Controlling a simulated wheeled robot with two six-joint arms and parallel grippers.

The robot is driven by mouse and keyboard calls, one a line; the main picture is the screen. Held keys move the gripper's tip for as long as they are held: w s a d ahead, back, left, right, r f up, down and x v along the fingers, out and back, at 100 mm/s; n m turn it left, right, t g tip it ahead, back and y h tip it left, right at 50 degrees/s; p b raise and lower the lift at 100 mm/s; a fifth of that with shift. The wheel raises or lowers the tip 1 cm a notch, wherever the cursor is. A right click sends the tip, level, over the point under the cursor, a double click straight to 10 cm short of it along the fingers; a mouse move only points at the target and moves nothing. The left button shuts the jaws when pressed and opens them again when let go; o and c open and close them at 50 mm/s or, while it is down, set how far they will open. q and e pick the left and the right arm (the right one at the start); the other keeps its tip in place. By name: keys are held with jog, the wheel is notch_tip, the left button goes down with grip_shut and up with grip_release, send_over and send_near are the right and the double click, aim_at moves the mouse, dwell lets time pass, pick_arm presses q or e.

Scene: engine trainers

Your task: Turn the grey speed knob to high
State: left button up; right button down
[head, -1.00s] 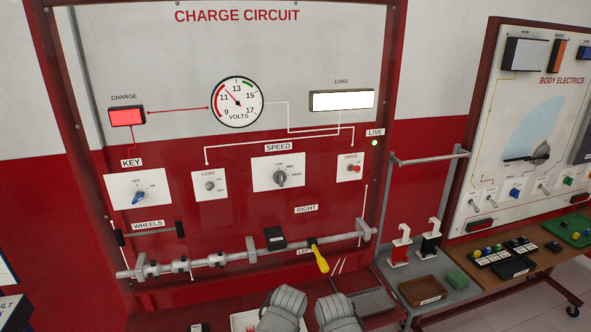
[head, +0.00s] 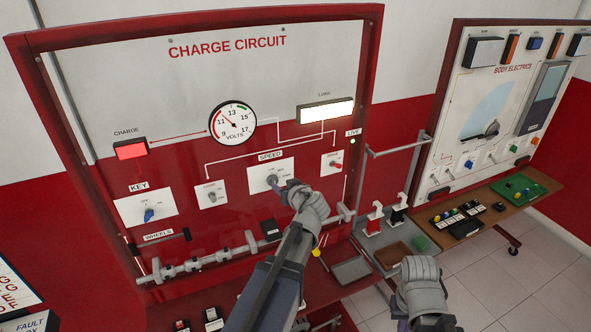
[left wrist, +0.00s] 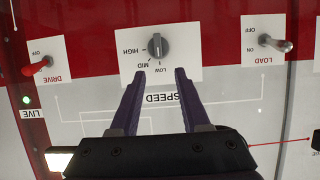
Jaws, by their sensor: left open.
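The grey speed knob (head: 271,180) sits on a white plate on the red part of the charge circuit panel. The left wrist view, upside down, shows the knob (left wrist: 158,46) with LOW, MID and HIGH labels around it. Its grip bar stands about upright in that view, in line with LOW; the pointer end is hard to make out. My left gripper (left wrist: 159,75) is open, its two purple fingers apart and empty just short of the knob. In the head view my left gripper (head: 282,186) partly covers the plate. My right gripper (head: 420,280) is low at the right; its fingers do not show clearly.
A drive switch (head: 332,163) and a load switch (head: 211,196) flank the knob. The blue key switch (head: 149,214) is further left. A grey rail frame (head: 395,148) stands right.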

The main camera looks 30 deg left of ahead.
aim_at(274, 179)
pick_arm(q)
jog(key=shift+w, duration=0.15)
jog(key=b+x, duration=0.3)
jog(key=x, duration=0.3)
jog(key=shift+w+a+f, duration=0.15)
jog(key=shift+w+a, duration=0.05)
jog(key=shift+w, duration=0.05)
jog(key=shift+w+a+f, duration=0.15)
jog(key=shift+w+a, duration=0.15)
jog(key=shift+a, duration=0.15)
jog(key=shift+c, duration=0.3)
grip_shut()
